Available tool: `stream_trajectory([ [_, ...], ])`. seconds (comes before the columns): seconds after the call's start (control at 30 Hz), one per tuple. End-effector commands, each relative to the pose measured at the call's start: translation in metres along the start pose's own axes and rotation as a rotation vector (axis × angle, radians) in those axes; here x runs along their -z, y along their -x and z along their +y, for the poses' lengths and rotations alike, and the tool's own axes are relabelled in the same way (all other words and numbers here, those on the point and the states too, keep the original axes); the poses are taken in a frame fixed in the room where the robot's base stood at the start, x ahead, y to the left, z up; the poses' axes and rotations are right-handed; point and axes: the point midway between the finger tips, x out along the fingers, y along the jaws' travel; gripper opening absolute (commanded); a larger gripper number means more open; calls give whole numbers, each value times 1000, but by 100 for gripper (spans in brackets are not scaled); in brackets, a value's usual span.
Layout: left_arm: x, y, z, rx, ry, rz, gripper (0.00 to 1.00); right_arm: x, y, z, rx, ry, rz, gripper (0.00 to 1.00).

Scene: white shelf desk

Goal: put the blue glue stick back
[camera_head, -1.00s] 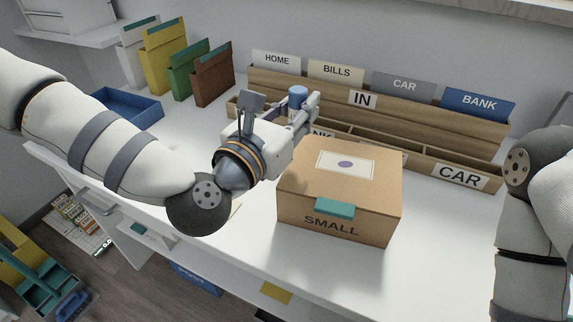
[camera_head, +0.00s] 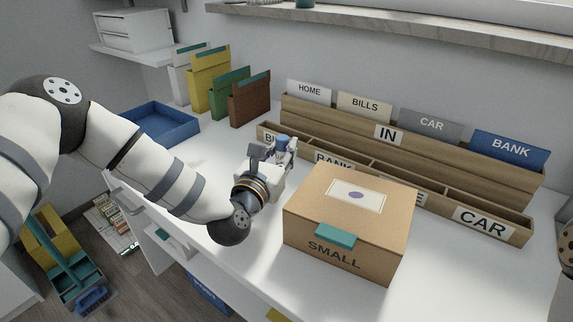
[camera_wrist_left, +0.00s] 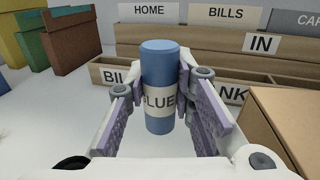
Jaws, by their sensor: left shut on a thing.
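The blue glue stick (camera_head: 283,142) is upright between the fingers of my left gripper (camera_head: 284,150). In the left wrist view the glue stick (camera_wrist_left: 160,62) has a blue cap and a pale label reading "LUE", its edge hidden by a finger. The left gripper's fingers (camera_wrist_left: 161,95) are shut on it from both sides. It is held in front of the low wooden organiser (camera_head: 395,183), near the labels "BI…" and "BANK". I cannot tell its height above the desk. My right gripper is not in view.
A cardboard box marked SMALL (camera_head: 305,222) stands right of the gripper. Behind is a tall wooden IN rack (camera_head: 450,160) with labelled cards. Coloured files (camera_head: 250,103) and a blue tray (camera_head: 165,130) stand at the back left. The white desk is bare left of the gripper.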

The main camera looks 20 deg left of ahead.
Motion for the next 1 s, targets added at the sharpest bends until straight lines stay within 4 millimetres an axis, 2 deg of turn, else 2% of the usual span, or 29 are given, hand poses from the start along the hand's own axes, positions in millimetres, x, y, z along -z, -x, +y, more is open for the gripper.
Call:
stream_trajectory([
  [0.03,9,-4,0,1,0,4,0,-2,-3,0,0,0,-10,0],
  [0.2,23,-15,1,1,1,2,0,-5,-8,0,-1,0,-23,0],
  [0.33,46,-14,1,1,0,1,0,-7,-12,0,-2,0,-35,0],
  [0.57,44,-14,1,0,1,-5,0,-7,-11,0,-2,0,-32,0],
  [0.7,50,-14,1,0,2,-1,0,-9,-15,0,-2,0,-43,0],
  [0.73,50,-14,1,1,2,-2,27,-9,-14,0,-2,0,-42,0],
  [0.8,48,-14,1,1,1,-3,42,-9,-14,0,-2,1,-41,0],
  [1.0,48,-14,1,1,1,-4,42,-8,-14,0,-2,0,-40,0],
])
